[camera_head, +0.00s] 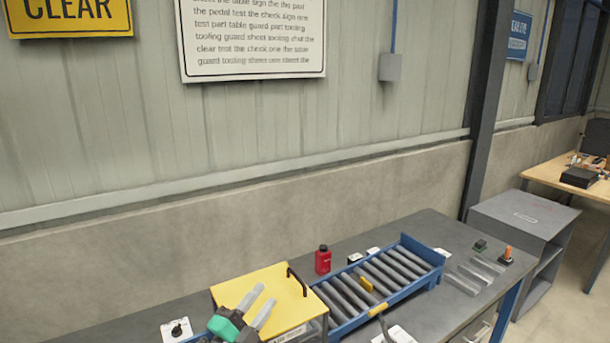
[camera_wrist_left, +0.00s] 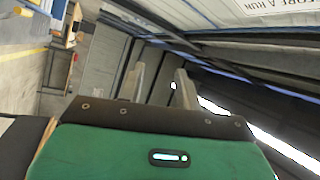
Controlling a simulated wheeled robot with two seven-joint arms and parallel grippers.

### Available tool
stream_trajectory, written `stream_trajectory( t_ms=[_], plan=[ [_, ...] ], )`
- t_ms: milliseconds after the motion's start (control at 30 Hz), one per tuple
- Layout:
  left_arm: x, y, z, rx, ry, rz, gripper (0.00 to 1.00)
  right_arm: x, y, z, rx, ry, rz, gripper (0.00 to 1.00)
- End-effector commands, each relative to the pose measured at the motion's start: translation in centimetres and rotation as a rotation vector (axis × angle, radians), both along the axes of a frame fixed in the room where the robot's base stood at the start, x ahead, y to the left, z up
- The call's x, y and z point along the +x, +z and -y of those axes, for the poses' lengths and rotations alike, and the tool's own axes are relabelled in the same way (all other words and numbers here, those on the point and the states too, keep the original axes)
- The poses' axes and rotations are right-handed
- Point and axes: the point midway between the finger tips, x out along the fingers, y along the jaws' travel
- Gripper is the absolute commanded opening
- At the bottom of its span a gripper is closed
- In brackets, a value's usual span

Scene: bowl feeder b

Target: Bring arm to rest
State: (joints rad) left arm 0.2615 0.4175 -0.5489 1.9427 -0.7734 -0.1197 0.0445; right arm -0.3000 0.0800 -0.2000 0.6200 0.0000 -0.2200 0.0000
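My left gripper (camera_head: 265,295) is at the bottom of the head view, in front of the yellow-topped box on the bench. Its two pale grey fingers stand apart, with nothing between them. The left wrist view also shows the gripper (camera_wrist_left: 160,70), its fingers parallel and spaced apart beyond the green housing. They point toward the room's wall and ceiling area, clear of any object. My right gripper is in neither view.
The grey bench (camera_head: 440,233) holds a yellow-topped box (camera_head: 250,291) with a dark handle, a blue-framed roller conveyor (camera_head: 420,275) and a red bottle (camera_head: 323,260). Clear trays (camera_head: 462,283) lie right of the conveyor. A grey cabinet (camera_head: 520,220) stands beyond the bench.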

Motion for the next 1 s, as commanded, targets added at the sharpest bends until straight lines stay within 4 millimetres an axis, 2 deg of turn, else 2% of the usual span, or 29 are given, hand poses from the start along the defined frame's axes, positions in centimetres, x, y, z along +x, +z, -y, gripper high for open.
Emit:
stream_trajectory(
  t_ms=[167, 267, 400, 500, 600, 800, 1000],
  plan=[
    [-2.6, -4.9, -4.9, -0.246, 0.236, -0.310, 0.35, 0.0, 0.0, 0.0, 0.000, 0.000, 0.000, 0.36],
    [-5.0, -8.5, -7.6, -0.355, 0.364, -0.502, 0.35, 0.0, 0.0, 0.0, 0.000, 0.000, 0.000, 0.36],
    [-10.0, -13.9, -10.6, -0.476, 0.530, -0.788, 0.35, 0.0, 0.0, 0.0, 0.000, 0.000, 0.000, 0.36],
    [-14.6, -17.4, -12.1, -0.542, 0.637, -0.997, 0.35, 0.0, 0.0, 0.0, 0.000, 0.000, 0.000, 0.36],
    [-19.0, -20.0, -13.0, -0.582, 0.719, -1.180, 0.35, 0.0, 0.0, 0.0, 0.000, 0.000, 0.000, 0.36],
    [-26.3, -22.7, -13.7, -0.614, 0.826, -1.447, 0.35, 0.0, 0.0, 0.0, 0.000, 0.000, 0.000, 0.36],
    [-32.4, -23.8, -13.8, -0.622, 0.896, -1.656, 0.35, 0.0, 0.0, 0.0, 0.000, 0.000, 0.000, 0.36]
  ],
)
